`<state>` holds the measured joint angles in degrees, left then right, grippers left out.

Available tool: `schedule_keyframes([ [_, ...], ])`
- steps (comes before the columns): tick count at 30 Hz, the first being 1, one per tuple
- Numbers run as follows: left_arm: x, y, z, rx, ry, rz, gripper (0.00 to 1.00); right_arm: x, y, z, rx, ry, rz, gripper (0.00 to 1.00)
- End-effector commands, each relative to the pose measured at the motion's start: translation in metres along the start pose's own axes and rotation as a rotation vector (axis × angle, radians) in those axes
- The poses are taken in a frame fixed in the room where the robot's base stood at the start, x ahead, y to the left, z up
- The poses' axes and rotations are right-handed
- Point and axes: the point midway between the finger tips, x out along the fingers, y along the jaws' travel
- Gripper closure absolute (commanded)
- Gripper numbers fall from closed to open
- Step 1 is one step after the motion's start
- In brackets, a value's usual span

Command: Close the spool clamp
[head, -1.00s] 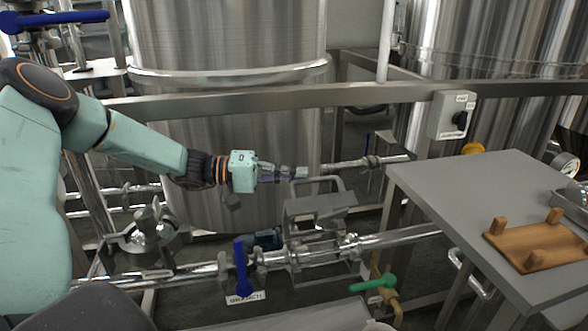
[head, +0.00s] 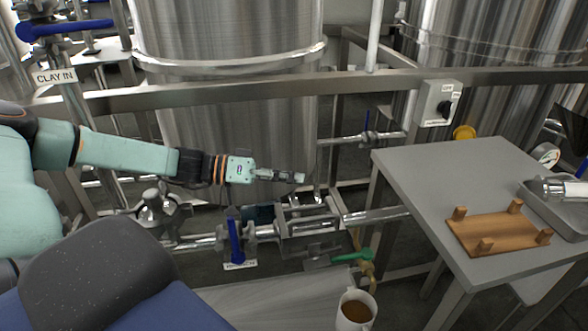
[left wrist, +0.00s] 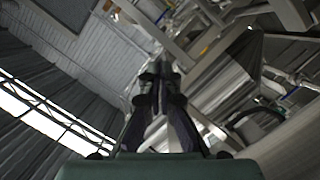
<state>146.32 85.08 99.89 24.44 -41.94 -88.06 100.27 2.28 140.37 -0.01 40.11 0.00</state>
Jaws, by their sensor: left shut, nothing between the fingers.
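The spool clamp (head: 308,219) is a grey metal frame on the horizontal steel pipe, right of the blue-handled valve. It appears to lie low along the pipe, but I cannot tell whether it is fully closed. My left gripper (head: 300,178) comes in from the left above the clamp. Its fingers are together with nothing between them, and they look apart from the clamp. In the left wrist view the dark fingers (left wrist: 160,72) also meet at their tips. The clamp cannot be made out clearly there. My right gripper is not in view.
A blue valve handle (head: 235,242) stands upright left of the clamp, and a green handle (head: 351,255) sits below right. A mug (head: 355,311) stands in front. A grey table (head: 420,185) with a wooden stand (head: 495,234) is at right. A large tank (head: 230,120) stands behind.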

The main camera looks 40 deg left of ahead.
Motion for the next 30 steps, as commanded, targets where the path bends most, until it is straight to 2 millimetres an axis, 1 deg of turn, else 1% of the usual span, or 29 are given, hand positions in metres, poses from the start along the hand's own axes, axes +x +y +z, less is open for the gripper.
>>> schedule_keyframes([
  [8,0.002,0.006,0.006,0.053,0.000,-0.012,1.00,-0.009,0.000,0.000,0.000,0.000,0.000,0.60],
  [13,0.004,0.009,0.008,0.115,0.009,-0.024,1.00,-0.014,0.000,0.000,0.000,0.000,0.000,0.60],
  [30,0.009,0.017,0.025,0.342,0.002,-0.079,1.00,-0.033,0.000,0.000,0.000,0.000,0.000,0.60],
])
